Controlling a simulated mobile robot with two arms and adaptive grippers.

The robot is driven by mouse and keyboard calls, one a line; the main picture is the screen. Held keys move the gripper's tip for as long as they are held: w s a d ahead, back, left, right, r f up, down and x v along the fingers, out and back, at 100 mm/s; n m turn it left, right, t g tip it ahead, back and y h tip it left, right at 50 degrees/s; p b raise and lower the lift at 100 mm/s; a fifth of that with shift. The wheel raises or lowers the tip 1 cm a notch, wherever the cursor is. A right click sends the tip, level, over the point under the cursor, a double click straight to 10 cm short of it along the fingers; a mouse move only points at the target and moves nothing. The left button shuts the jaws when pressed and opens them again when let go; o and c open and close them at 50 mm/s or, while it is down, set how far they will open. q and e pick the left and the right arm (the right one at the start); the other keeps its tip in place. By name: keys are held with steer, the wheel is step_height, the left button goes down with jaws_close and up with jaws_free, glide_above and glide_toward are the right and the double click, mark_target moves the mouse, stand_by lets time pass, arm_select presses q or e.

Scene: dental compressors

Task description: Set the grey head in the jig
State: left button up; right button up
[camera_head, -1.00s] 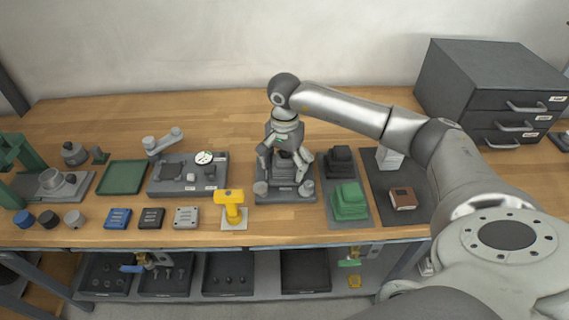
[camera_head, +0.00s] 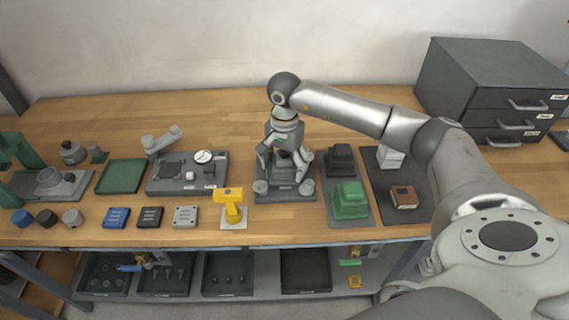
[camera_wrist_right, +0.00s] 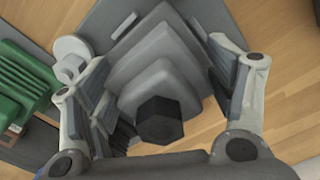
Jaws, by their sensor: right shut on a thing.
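The grey head (camera_wrist_right: 163,75), a stepped finned block with a black hexagonal top, is between the fingers of my right gripper (camera_wrist_right: 160,110) in the right wrist view. My right gripper (camera_head: 284,160) points down and is shut on this head in the head view. The head is directly over the jig (camera_head: 285,196), a dark grey plate with a round grey knob on either side near the front. The fingers hide much of the head and the jig's middle, so I cannot tell whether the head is fully seated. My left gripper is not in view.
Right of the jig, a grey mat holds a black head (camera_head: 341,160) and a green head (camera_head: 349,199). A yellow device (camera_head: 231,203) stands close on the left. A dial gauge fixture (camera_head: 187,186) is farther left. Drawers (camera_head: 490,90) stand at the back right.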

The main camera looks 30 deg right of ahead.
stand_by(0.4)
steer(key=o, duration=1.5)
steer(key=shift+f, duration=0.1)
steer(key=shift+r+p, duration=1.85)
steer(key=shift+r, duration=1.75)
